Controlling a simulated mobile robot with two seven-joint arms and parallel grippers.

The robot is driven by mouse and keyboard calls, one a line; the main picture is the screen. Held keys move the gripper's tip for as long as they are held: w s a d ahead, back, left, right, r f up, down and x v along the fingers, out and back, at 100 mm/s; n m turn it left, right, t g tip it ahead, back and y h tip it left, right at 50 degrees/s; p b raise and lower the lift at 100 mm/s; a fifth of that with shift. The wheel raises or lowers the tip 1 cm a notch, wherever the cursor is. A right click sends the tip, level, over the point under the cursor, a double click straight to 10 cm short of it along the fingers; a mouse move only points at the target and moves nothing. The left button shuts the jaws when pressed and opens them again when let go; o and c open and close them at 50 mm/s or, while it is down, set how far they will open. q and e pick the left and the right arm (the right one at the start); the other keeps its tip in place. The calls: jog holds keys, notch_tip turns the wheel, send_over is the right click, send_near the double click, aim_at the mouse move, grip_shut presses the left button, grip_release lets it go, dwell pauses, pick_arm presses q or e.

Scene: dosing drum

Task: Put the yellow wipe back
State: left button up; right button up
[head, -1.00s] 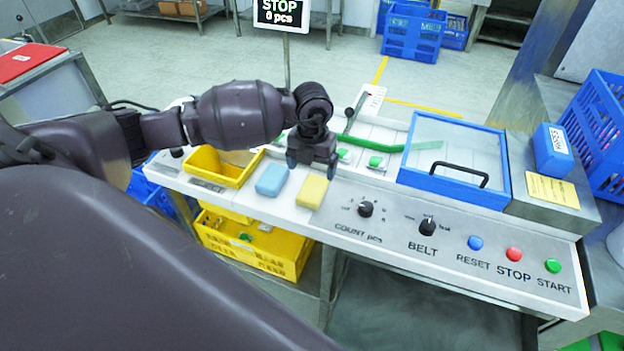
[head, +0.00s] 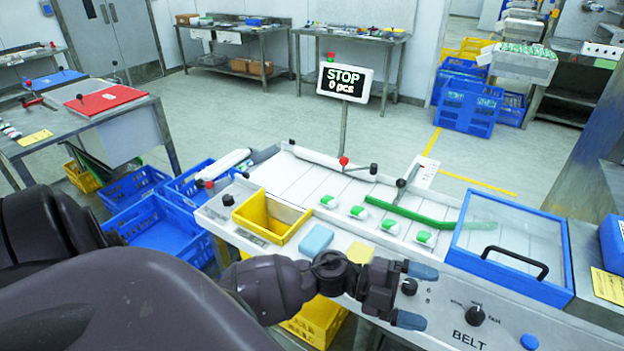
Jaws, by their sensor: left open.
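The yellow wipe (head: 359,253) lies flat on the machine's white front ledge, beside the blue wipe (head: 317,240) to its left. My left gripper (head: 416,296) is open and empty, with its two blue-grey fingertips apart and pointing right, over the front panel by the count knob. It is in front of and to the right of the yellow wipe, and its wrist partly covers the ledge below the wipe. My right gripper is not in view.
A yellow bin (head: 271,219) is set in the ledge left of the wipes. Several green-and-white packs lie on the belt behind. A blue-framed clear cover (head: 511,244) is at right. The display (head: 345,82) reads STOP, 0 pcs. Blue crates (head: 155,225) stand on the floor at left.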

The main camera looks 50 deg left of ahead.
pick_arm(q)
jog(key=s+a+f+n+t+y, duration=0.2)
jog(key=a+f+n+t+y, duration=0.7)
jog(key=n+y, duration=0.65)
jog(key=s+a+f+n+g+y, duration=0.2)
jog(key=s+a+f+n+g, duration=0.2)
jog(key=s+f+n, duration=0.5)
jog(key=shift+s+a+f+g, duration=0.25)
jog(key=shift+s+a+g, duration=0.2)
jog(key=shift+a, duration=0.3)
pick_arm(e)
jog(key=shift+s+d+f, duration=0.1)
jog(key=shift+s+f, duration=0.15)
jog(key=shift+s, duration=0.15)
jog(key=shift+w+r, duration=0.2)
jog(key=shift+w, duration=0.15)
pick_arm(q)
jog(key=shift+s+d, duration=0.1)
jog(key=shift+s, duration=0.05)
